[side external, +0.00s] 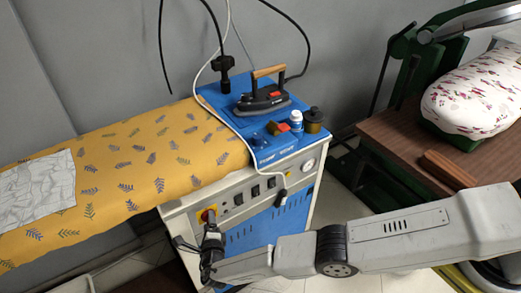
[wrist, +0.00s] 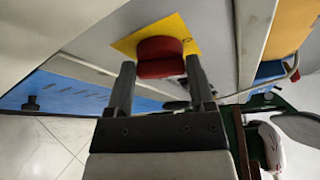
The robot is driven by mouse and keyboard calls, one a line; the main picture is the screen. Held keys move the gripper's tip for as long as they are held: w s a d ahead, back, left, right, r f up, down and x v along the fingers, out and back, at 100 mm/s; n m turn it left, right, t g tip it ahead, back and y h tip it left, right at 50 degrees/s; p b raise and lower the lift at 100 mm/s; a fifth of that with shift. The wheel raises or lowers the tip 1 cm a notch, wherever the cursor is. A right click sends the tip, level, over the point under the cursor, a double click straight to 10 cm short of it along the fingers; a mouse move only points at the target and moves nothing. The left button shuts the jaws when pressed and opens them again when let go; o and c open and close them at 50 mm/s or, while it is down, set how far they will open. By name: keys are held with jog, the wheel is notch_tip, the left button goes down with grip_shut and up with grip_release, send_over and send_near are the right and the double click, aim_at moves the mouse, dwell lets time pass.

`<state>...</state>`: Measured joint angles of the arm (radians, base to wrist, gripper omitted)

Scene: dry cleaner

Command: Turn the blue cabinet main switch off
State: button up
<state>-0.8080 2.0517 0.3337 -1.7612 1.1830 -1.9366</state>
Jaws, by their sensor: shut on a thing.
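The blue cabinet (side external: 262,232) stands in the middle of the side external view, with a light front panel along its upper edge. Its main switch is a red knob (wrist: 160,58) on a yellow plate (wrist: 127,43). My gripper (wrist: 160,68) is shut on the red knob, with one finger on each side. In the side external view my gripper (side external: 212,236) reaches the panel from the front. The knob's on/off marking is not readable.
Several black rocker switches and a gauge (side external: 309,165) sit right of the main switch. A white cable (side external: 229,118) hangs over the panel. An iron (side external: 264,94) and small bottles stand on top. A yellow patterned ironing board (side external: 150,165) extends left.

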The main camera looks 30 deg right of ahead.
dwell(0.8)
jog(key=o, duration=1.2)
jog(key=shift+s+a, duration=0.15)
jog(key=shift+s, duration=0.1)
jog(key=shift+v, duration=3.65)
